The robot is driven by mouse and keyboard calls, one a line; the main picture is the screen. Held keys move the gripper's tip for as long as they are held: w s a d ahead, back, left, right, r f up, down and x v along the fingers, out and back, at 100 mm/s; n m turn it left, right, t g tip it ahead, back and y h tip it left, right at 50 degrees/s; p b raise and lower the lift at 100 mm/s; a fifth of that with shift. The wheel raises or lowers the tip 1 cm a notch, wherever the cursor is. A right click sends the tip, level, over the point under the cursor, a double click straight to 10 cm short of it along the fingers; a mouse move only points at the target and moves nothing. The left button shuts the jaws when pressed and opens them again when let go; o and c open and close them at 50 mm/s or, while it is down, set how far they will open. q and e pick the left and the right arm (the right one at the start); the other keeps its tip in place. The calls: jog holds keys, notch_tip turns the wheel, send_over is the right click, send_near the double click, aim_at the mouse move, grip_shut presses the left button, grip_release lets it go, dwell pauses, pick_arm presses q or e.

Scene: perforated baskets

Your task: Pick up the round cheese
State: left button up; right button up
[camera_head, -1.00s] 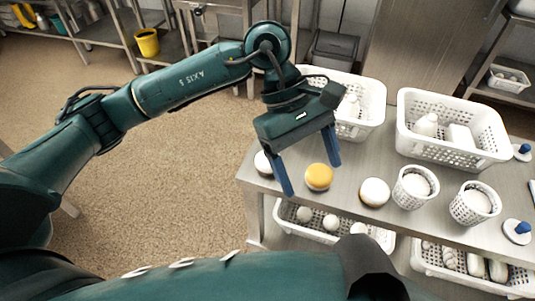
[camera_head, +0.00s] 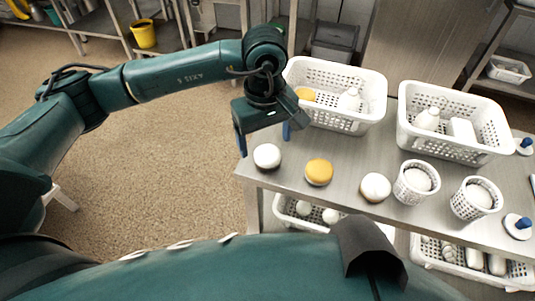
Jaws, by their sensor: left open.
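Three round cheeses stand in a row on the metal table: a white one (camera_head: 267,156) at the left end, one with an orange-yellow top (camera_head: 319,171) in the middle, and a white one (camera_head: 375,187) to the right. I cannot tell which one the task names. My left gripper (camera_head: 263,138) is open and empty, its two blue fingers spread wide. In the picture it is just above the leftmost white cheese, with one finger to each side of it. I see no contact with the cheese. My right gripper is not in view.
Two white perforated baskets (camera_head: 335,120) (camera_head: 455,150) stand at the back of the table (camera_head: 345,160); the left holds a bottle and an orange item. Two small round baskets (camera_head: 412,196) (camera_head: 463,207) hold white items. A lower shelf carries more baskets. Blue-knobbed discs lie at right.

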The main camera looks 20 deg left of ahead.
aim_at(267, 153)
pick_arm(q)
jog(key=f, duration=0.4)
jog(key=shift+w+d+f+p, duration=0.15)
jog(key=shift+w+f+p, duration=0.05)
jog(key=shift+p, duration=0.15)
jog(key=shift+c, duration=0.2)
jog(key=c, duration=1.2)
jog(key=shift+o, duration=0.2)
jog(key=shift+r, duration=0.1)
